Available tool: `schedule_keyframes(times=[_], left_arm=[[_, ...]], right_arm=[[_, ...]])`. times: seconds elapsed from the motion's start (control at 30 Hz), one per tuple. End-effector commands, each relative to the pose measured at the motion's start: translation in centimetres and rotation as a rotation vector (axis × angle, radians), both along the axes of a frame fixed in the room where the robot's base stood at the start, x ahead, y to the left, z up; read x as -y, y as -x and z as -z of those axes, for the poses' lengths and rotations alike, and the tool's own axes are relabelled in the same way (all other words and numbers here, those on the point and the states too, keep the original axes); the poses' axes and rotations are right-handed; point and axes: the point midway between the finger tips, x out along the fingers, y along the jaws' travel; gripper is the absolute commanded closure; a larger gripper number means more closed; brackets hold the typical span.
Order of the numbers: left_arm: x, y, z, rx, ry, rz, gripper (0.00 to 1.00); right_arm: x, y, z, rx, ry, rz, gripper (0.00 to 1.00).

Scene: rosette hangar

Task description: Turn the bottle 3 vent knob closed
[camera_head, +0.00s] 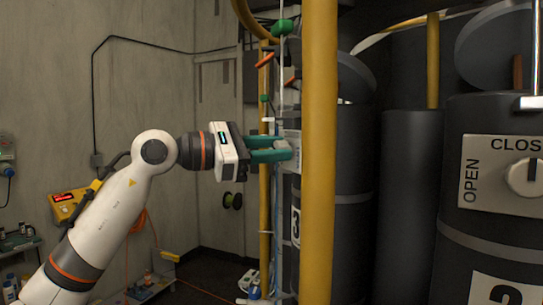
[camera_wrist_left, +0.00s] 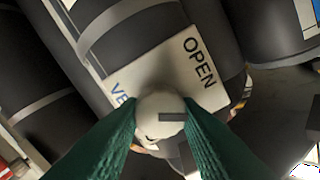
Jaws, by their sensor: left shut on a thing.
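My left gripper (camera_head: 284,150) reaches in from the left with green fingers. It is shut on the white vent knob (camera_wrist_left: 160,112), one finger on each side. The knob has a dark bar mark lying roughly level in the left wrist view. Behind it is a pale plate (camera_wrist_left: 180,78) with "OPEN" and part of a blue word; the rest is hidden by the knob and fingers. In the head view the plate (camera_head: 293,138) is seen edge-on, on the dark bottle (camera_head: 291,260) labelled 3. My right gripper is not in view.
A yellow upright post (camera_head: 319,150) stands just right of the gripper, in front of the bottles. At the right is bottle 2 (camera_head: 455,215), with its own OPEN/CLOSE plate (camera_head: 476,160) and knob (camera_head: 526,178). The floor at lower left holds small items and an orange cable.

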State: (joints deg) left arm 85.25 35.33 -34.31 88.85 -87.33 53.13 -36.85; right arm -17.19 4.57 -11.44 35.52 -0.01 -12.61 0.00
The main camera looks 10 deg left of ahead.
Motion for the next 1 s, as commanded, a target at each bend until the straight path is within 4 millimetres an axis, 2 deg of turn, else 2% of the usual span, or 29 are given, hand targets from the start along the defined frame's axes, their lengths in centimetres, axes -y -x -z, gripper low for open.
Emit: schedule_keyframes(times=[0.4, 1.0], left_arm=[[0.1, 0.1, 0.2, 0.329, -0.219, 0.000, 0.93], [0.1, 0.2, 0.2, 0.748, -0.502, 0.000, 0.93]], right_arm=[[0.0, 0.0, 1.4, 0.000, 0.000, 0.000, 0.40], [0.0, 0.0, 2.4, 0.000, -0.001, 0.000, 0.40]])
